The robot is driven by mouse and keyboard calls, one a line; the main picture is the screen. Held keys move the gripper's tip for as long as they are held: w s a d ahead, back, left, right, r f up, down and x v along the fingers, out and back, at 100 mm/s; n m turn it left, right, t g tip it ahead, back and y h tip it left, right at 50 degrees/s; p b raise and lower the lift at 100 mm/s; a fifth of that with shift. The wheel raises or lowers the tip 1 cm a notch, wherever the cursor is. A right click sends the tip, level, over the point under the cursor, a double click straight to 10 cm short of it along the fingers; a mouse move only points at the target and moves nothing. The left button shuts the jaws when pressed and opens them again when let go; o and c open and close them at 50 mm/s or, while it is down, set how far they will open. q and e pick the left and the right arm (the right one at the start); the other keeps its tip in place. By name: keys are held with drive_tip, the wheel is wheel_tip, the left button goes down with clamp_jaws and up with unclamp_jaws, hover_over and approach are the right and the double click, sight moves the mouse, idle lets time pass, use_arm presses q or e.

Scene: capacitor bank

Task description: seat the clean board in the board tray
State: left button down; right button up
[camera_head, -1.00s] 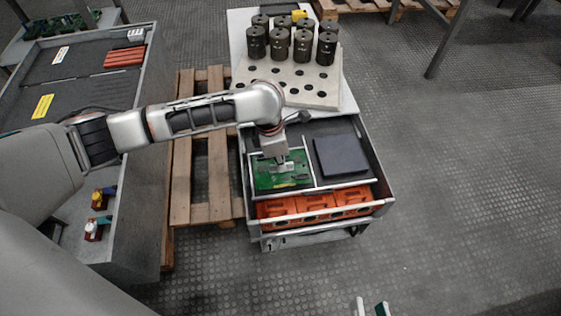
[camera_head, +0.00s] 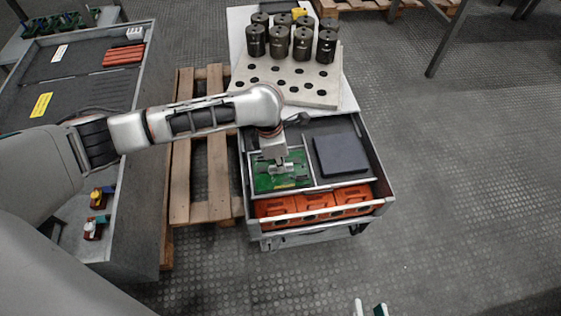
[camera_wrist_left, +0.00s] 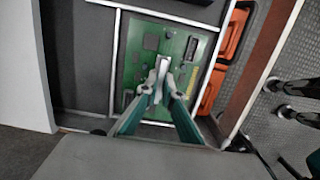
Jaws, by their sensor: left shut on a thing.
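The green board (camera_head: 264,184) lies flat within the metal-edged board tray (camera_head: 316,172) at the left of the open drawer. In the left wrist view the board (camera_wrist_left: 141,67) sits between the thin metal rails (camera_wrist_left: 115,62). My left gripper (camera_head: 281,168) reaches down over its middle. Its fingers (camera_wrist_left: 162,82) are shut on a pale upright part at the board's centre. I cannot tell whether the board rests fully on the tray floor. The tips of my right gripper (camera_head: 370,309) show at the bottom edge, apart and with nothing between them.
A dark flat block (camera_head: 341,155) lies right of the tray. Orange bins (camera_head: 314,202) fill the drawer's front. A perforated block (camera_head: 290,82) with dark cylinders (camera_head: 279,42) stands behind. A wooden pallet (camera_head: 199,185) and grey bench (camera_head: 138,190) are left. Open floor (camera_head: 450,170) is right.

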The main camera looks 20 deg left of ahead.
idle(0.8)
use_arm(q)
drive_tip(key=c, duration=2.1)
unclamp_jaws()
drive_tip(key=shift+c, duration=0.2)
wheel_tip(320, 180, up, 12)
drive_tip(key=s+a, duration=0.1)
drive_tip(key=shift+a, duration=0.2)
drive_tip(key=shift+f, duration=0.1)
